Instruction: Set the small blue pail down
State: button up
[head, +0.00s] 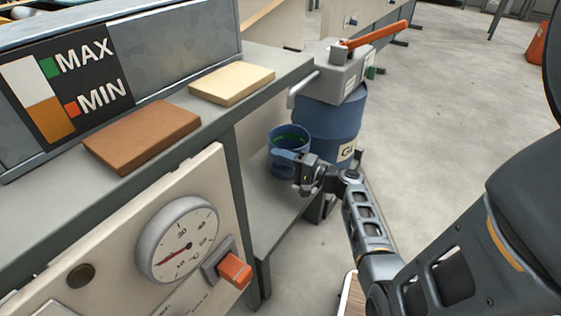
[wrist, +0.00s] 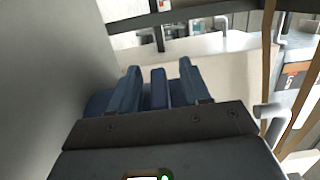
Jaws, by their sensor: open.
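The small blue pail (head: 290,134), upright with a dark greenish inside, is at the far end of the grey lower shelf (head: 262,192), beside a blue drum. My gripper (head: 283,158) is at the pail's near side, with its fingers open. In the wrist view the two blue fingers (wrist: 163,88) stand apart on either side of a narrow blue upright piece, which looks like the pail's grip; gaps show on both sides. Part of the pail's blue wall (wrist: 95,104) shows behind the fingers. My gripper hides the pail's lower front, so its contact with the shelf is unclear.
The blue drum (head: 333,125) carries a grey pump box (head: 335,75) with an orange lever (head: 376,34) and a bent spout (head: 301,90) above the pail. The bench top (head: 283,66) with two blocks overhangs at left. Open floor lies right.

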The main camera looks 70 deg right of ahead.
jog(key=s+a+p, duration=0.1)
jog(key=s+p, duration=0.1)
jog(key=s, duration=1)
jog(key=shift+a, duration=0.2)
